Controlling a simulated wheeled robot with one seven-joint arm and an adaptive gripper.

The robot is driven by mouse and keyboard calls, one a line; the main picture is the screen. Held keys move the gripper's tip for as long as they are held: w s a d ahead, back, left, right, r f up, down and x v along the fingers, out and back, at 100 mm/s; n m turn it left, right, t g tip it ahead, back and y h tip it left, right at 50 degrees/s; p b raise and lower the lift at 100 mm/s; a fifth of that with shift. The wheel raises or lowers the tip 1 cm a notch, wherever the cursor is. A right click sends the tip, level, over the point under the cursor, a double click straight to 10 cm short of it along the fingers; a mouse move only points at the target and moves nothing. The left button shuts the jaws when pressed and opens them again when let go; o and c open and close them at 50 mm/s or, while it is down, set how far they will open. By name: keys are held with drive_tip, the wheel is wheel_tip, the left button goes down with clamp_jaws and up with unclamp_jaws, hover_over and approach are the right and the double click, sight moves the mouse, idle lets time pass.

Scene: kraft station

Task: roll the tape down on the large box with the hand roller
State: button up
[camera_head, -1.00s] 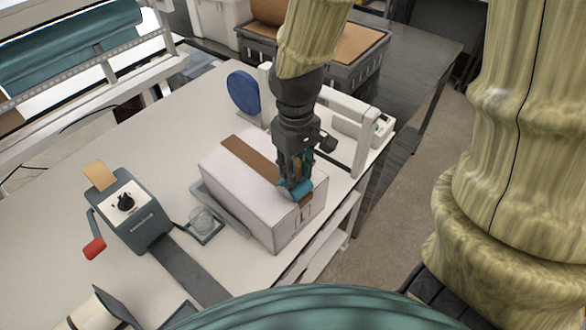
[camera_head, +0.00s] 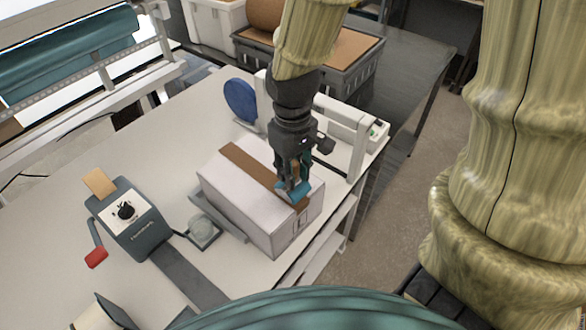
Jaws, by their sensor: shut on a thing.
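The large box (camera_head: 240,198) is white and stands closed on the table, with a strip of brown tape (camera_head: 246,164) along its top. My gripper (camera_head: 292,178) points down over the box's near right end. It is shut on the hand roller (camera_head: 291,190), whose teal part is at the tape near that end. My fingers hide most of the roller's handle. I cannot tell for sure whether the roller presses on the tape.
A grey tape dispenser (camera_head: 130,220) with a red handle stands left of the box. A blue disc (camera_head: 241,100) and a white frame (camera_head: 356,140) stand behind the box. The table's edge is close on the right.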

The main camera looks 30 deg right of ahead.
drive_tip(key=shift+r+p, duration=0.75)
drive_tip(key=shift+r, duration=1.1)
